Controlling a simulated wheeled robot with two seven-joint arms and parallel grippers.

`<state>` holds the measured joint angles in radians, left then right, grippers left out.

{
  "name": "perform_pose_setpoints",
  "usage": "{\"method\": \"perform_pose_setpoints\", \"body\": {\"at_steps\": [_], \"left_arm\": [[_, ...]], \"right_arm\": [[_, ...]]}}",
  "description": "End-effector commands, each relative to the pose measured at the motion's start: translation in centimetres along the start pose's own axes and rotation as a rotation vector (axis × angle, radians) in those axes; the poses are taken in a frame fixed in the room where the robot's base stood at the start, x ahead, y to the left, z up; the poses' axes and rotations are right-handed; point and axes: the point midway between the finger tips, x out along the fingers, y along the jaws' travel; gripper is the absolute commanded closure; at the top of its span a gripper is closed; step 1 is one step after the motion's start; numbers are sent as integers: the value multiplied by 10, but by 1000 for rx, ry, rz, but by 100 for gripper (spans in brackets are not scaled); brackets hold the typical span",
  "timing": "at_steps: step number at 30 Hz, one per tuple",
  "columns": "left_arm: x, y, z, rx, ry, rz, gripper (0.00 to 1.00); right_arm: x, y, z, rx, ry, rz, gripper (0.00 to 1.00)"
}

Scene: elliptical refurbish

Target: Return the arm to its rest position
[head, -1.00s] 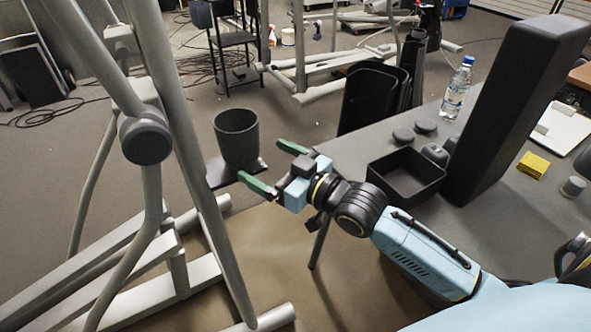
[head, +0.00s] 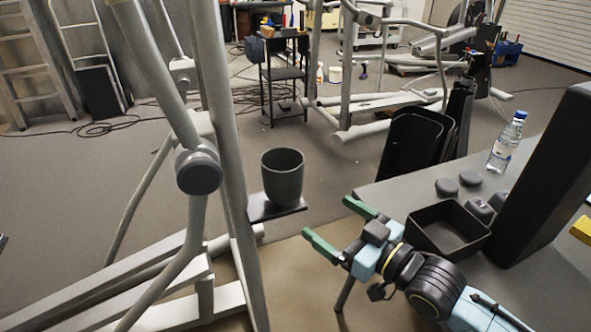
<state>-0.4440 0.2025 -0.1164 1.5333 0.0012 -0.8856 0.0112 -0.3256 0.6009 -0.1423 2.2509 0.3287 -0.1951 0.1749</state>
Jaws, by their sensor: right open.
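My right gripper (head: 334,226) has green fingers. It is open and empty, in front of the table's left edge, to the right of and lower in the picture than a dark grey cup (head: 282,178). The cup stands upright on a small black plate (head: 264,209) beside the grey machine frame. A clear gap shows between the fingers and the cup. My right arm comes in from the lower right. My left gripper is not in view.
The grey elliptical frame (head: 219,110) fills the left side. On the table (head: 394,190) are a black open box (head: 444,228), a tall dark block (head: 548,178), round dark caps (head: 447,187) and a water bottle (head: 506,142). Black bins (head: 412,143) stand behind it.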

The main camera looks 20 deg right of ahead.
Motion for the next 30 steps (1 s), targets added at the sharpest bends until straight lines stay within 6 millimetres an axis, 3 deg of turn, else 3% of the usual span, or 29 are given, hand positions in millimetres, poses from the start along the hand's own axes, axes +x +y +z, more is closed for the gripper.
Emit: {"method": "perform_pose_setpoints", "body": {"at_steps": [5,8,11,15,17,21,24,26,30], "left_arm": [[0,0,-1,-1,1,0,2],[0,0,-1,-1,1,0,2],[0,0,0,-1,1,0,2],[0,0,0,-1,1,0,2],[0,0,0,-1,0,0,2],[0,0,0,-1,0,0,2],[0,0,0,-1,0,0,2],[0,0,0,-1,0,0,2],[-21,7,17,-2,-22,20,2]], "right_arm": [[0,5,14,1,-36,20,6],[-2,17,54,2,-141,73,6],[-13,31,119,4,-317,147,6],[-51,40,221,16,-613,238,6],[-73,38,262,24,-742,264,6],[-137,18,347,49,-1048,299,6],[-190,-8,397,73,-1267,301,6],[-224,-28,422,87,-1399,291,6],[-241,-38,403,97,-1419,277,6]]}}
